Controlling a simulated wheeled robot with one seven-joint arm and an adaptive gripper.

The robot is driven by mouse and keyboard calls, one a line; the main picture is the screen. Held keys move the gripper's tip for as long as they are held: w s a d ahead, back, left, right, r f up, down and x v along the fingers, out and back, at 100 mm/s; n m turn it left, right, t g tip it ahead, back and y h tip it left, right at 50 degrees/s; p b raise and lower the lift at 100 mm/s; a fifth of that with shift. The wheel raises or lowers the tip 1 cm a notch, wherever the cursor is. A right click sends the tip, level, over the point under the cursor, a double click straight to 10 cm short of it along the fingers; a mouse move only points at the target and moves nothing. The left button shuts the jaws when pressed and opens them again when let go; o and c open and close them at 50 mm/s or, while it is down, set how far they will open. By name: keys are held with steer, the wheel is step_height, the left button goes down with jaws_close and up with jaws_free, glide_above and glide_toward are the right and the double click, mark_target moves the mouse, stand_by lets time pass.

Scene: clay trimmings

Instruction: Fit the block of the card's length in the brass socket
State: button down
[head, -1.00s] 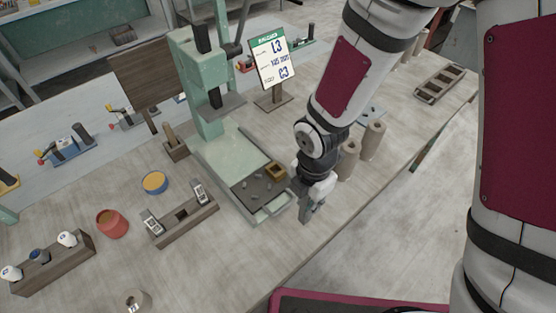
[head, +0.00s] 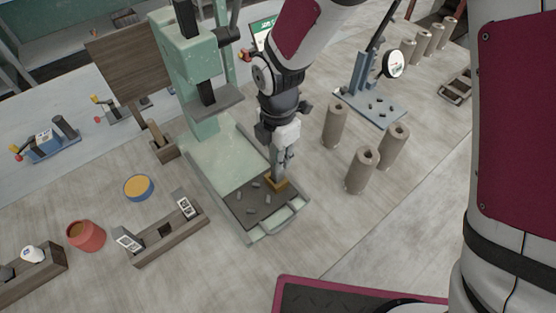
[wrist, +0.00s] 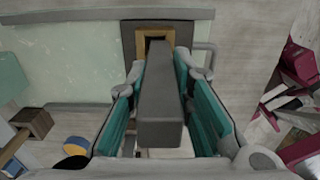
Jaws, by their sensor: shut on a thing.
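My gripper (head: 281,160) points down over the brass socket (head: 277,184), at the corner of the press's dark plate. In the wrist view, its teal pads are shut on a plain grey block (wrist: 160,105). The block's far end overlaps the opening of the brass socket (wrist: 142,36). I cannot tell whether that end is inside the socket or just above it. The card (head: 262,32) is mostly hidden behind my arm. A wooden rack (head: 199,220) holds two white-labelled blocks (head: 128,241) (head: 184,206), with an empty slot between them.
The pale green press (head: 190,70) stands left of my arm. Several grey bits lie on its dark plate (head: 268,214). Several brown cylinders (head: 361,172) stand to the right. A red pot (head: 86,236) and a yellow-topped tub (head: 138,187) sit at left.

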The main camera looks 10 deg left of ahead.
steer(key=shift+w+a+f, duration=0.15)
steer(key=shift+w+a, duration=0.1)
steer(key=shift+w, duration=0.05)
step_height(320, 180, down, 3)
steer(key=shift+f+b, duration=0.2)
steer(key=shift+b, duration=0.45)
steer(key=shift+r, duration=0.1)
steer(key=c, duration=1.8)
jaws_free()
steer(key=shift+f, duration=0.2)
steer(key=shift+c, duration=0.2)
steer(key=o, duration=0.4)
steer(key=shift+r, duration=0.1)
step_height(320, 180, up, 12)
steer(key=shift+r+b, duration=0.1)
steer(key=shift+b, duration=0.55)
